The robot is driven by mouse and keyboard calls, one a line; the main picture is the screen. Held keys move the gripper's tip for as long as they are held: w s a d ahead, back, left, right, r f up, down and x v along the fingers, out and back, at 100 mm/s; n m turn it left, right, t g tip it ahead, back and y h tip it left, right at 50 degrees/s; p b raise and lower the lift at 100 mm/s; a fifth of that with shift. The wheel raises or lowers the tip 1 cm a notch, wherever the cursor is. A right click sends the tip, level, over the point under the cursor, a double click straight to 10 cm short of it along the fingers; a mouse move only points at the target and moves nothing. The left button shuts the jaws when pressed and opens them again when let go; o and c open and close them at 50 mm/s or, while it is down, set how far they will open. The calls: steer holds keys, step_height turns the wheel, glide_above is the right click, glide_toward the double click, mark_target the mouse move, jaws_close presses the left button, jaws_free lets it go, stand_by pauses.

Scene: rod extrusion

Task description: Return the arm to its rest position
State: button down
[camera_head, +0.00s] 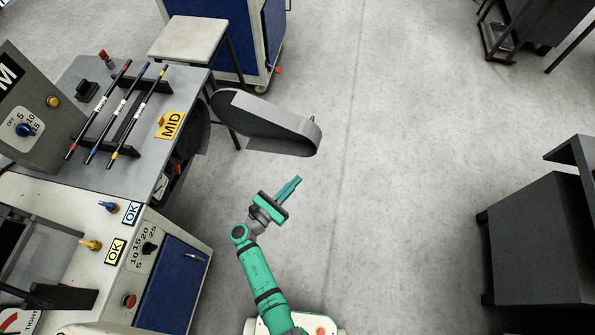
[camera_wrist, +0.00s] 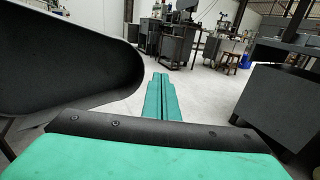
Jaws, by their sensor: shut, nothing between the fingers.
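My green arm reaches up from the bottom middle of the head view. My gripper (camera_head: 297,180) is at its end, held over open grey floor to the right of the machine bench. Its two green fingers are together with nothing between them. In the wrist view the gripper (camera_wrist: 161,77) points forward over the floor, and its fingers lie side by side. A rounded dark machine part (camera_head: 265,122) stands just beyond the gripper in the head view. In the wrist view that dark part (camera_wrist: 65,65) fills the upper left, apart from the fingers.
A grey bench (camera_head: 185,85) at left carries a rack with three dark rods (camera_head: 122,112) and a MID sign (camera_head: 170,125). A control panel (camera_head: 150,250) with a blue door is near the arm's left. A dark cabinet (camera_head: 535,240) stands at right. The middle floor is clear.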

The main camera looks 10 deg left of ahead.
steer(key=s+d+f+m+g+y, duration=0.2)
steer(key=s+f+m, duration=0.15)
steer(key=s, duration=0.35)
steer(key=s+d+f+m+g+y, duration=0.1)
steer(key=s+f+m+y, duration=0.25)
steer(key=s, duration=0.45)
steer(key=s+d+f+m+g+y, duration=0.2)
steer(key=s+m, duration=0.2)
steer(key=s, duration=0.3)
steer(key=s+r+m+t, duration=0.1)
steer(key=s+r+m, duration=0.2)
steer(key=r+m, duration=0.3)
steer(key=s+d+r+m+t+y, duration=0.1)
steer(key=r+m, duration=0.5)
steer(key=r, duration=0.8)
steer(key=s+r+m+t+y, duration=0.1)
steer(key=s+r+m+t, duration=0.2)
steer(key=r, duration=0.8)
steer(key=s+m, duration=0.2)
steer(key=m, duration=0.1)
steer(key=shift+s+d, duration=0.35)
steer(key=shift+s, duration=0.05)
steer(key=shift+w, duration=0.1)
